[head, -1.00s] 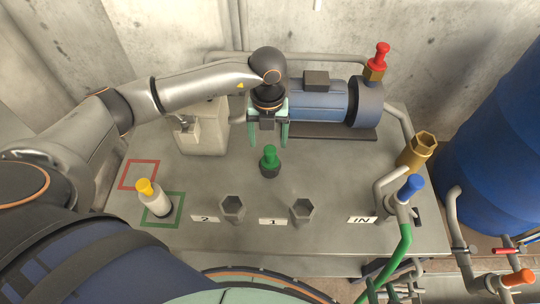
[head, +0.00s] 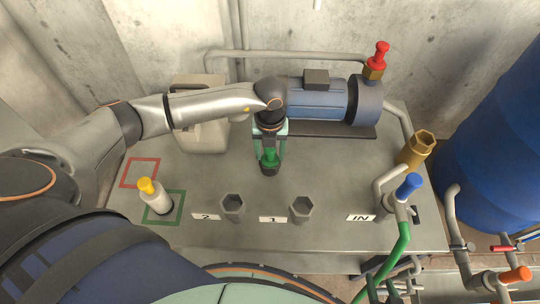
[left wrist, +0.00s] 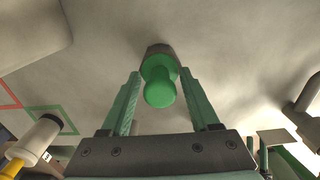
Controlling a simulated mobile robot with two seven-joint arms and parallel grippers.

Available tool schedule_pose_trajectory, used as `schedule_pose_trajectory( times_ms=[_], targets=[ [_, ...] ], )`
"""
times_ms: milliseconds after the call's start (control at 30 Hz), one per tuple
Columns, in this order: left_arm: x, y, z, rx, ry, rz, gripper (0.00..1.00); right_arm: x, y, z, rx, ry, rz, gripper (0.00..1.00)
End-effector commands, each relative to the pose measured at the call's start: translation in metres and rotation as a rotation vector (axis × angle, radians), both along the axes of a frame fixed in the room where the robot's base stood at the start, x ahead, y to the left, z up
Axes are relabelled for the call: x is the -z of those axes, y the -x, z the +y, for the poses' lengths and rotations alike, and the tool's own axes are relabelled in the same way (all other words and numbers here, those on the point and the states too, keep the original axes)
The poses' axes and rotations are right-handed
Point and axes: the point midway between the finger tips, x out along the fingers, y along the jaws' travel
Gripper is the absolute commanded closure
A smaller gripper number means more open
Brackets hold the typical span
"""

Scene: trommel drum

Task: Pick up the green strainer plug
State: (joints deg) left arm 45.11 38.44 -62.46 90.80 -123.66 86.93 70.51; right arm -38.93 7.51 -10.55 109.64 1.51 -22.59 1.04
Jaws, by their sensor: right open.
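The green strainer plug (head: 269,160) stands upright on the grey bench top, with a dark lower part. In the left wrist view the plug (left wrist: 160,85) shows between the two fingers, with a gap on each side. My left gripper (head: 270,154) comes down from above and behind with its fingers open around the plug; neither finger seems to touch it. My right gripper is not in view.
Two hexagonal sockets (head: 232,205) (head: 301,208) stand in front of the plug. A blue motor (head: 318,101) lies behind, and a blue-capped pipe fitting (head: 408,186) stands at right.

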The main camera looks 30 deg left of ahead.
Motion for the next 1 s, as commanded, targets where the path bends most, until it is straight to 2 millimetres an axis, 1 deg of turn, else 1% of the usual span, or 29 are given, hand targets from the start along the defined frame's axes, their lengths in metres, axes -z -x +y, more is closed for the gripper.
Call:
schedule_pose_trajectory(
  times_ms=[33,67,500,533,867,1000],
  targets=[
    [-0.0003,-0.0001,0.0,0.0,0.0,0.0,0.45,-0.0001,-0.0002,0.0,0.0,0.0,0.0,0.5],
    [-0.0003,-0.0001,0.0,0.0,0.0,0.0,0.48,-0.0002,-0.0003,0.0,0.0,0.0,-0.001,0.5],
    [-0.0006,-0.0002,0.0001,0.0,0.001,0.0,0.98,-0.0004,-0.0005,0.0,0.0,0.0,-0.001,0.5],
    [-0.0006,-0.0003,0.0001,0.0,0.0,0.0,1.0,-0.0004,-0.0005,0.0,0.0,0.0,-0.001,0.5],
    [-0.001,-0.0004,0.0001,0.0,0.0,-0.001,1.0,-0.0005,-0.0006,0.0,0.0,0.0,-0.001,0.5],
    [-0.0056,-0.0007,-0.0001,0.0,0.001,-0.002,1.0,-0.0006,-0.0007,0.0,0.0,0.0,-0.002,0.5]
  ],
)
